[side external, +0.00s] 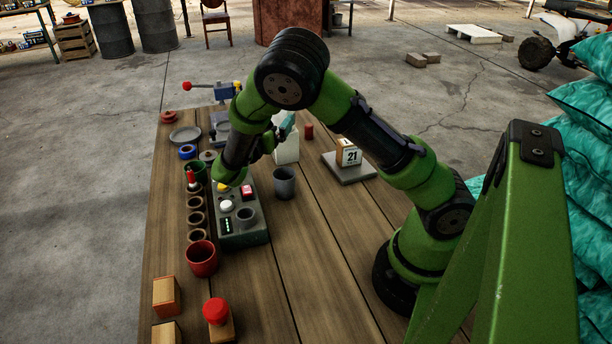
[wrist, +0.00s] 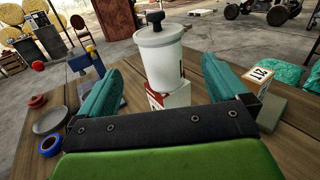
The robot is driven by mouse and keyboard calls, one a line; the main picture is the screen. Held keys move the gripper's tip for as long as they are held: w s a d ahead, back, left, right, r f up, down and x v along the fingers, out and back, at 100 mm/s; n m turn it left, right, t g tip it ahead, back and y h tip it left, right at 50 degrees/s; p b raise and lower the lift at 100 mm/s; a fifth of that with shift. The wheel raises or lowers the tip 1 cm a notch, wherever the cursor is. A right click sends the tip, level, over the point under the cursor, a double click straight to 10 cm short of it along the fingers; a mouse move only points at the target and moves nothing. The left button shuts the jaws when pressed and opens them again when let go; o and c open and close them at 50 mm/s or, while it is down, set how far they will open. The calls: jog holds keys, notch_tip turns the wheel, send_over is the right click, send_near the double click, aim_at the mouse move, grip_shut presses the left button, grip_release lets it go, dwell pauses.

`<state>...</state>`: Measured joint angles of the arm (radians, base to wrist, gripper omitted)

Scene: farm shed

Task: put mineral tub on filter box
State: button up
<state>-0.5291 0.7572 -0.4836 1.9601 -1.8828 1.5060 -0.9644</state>
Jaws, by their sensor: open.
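The mineral tub (wrist: 158,55), a white cylinder with a black knob on its lid, stands upright in the wrist view. It appears to rest on the filter box (wrist: 172,98), a white box with red markings. The white box also shows in the side view (side external: 287,152), standing on the table under my gripper. My gripper (wrist: 163,68) is open, with one teal finger on each side of the tub and visible gaps to it. In the side view my gripper (side external: 284,127) mostly hides the tub, and the tub's bottom edge is not clear.
A calendar block (side external: 349,153) on a grey base stands right of the box. A grey cup (side external: 284,183) and a control box (side external: 241,235) with buttons stand nearer the camera. A red pot (side external: 201,259) is at the left. The table's middle front is clear.

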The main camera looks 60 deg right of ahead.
jog(key=s+a+m+g+y, duration=0.4)
jog(key=s+m+y, duration=0.6)
jog(key=s+m, duration=0.2)
jog(key=s+a+r+m+t+y, duration=0.3)
jog(key=a+r+m+t+y, duration=0.1)
jog(key=a+r+m, duration=0.1)
jog(key=s+a+r+m+t+y, duration=0.3)
jog(key=s+a+r+m+y, duration=0.1)
jog(key=a+m, duration=0.3)
jog(key=shift+a+r+m+t+y, duration=0.4)
jog(key=shift+a+y, duration=0.4)
jog(key=shift+a, duration=0.1)
